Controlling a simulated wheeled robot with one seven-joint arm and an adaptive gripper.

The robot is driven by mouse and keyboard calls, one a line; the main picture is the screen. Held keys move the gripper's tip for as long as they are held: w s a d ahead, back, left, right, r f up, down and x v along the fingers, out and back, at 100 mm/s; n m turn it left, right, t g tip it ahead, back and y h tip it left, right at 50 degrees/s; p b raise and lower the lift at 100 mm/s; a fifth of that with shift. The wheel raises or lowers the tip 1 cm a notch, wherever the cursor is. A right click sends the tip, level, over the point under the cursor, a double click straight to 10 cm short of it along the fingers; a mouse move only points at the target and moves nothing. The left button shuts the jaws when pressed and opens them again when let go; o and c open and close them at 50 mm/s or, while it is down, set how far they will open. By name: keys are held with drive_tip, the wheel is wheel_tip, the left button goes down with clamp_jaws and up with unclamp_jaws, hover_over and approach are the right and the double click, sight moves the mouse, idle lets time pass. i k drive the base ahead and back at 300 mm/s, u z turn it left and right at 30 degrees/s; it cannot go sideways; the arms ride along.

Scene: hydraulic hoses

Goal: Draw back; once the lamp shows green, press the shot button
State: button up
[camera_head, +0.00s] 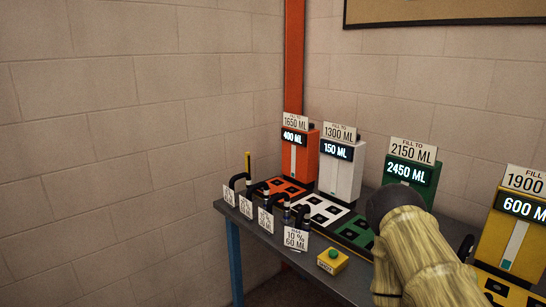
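No separate lamp can be made out. A thick tan, streaked arm link with a dark cap, which looks like mine, covers the right front of the table. My gripper's fingers do not show. Behind stand an orange unit (301,165) reading 400 ML, a white unit (341,177) reading 150 ML, a green unit (411,180) reading 2450 ML and a yellow unit (515,238) reading 600 ML.
The grey table (330,284) stands on blue legs. Several black-handled items with tags (265,217) line its left end; one tag reads 10 % 60 ML. Signs above the units read 1650, 1300, 2150 and 1900. An orange post (294,55) rises behind. Open space lies left of the table.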

sight(333, 254)
drive_tip(key=u, duration=1.25)
drive_tip(key=i, duration=1.7)
drive_tip(key=z, duration=2.85)
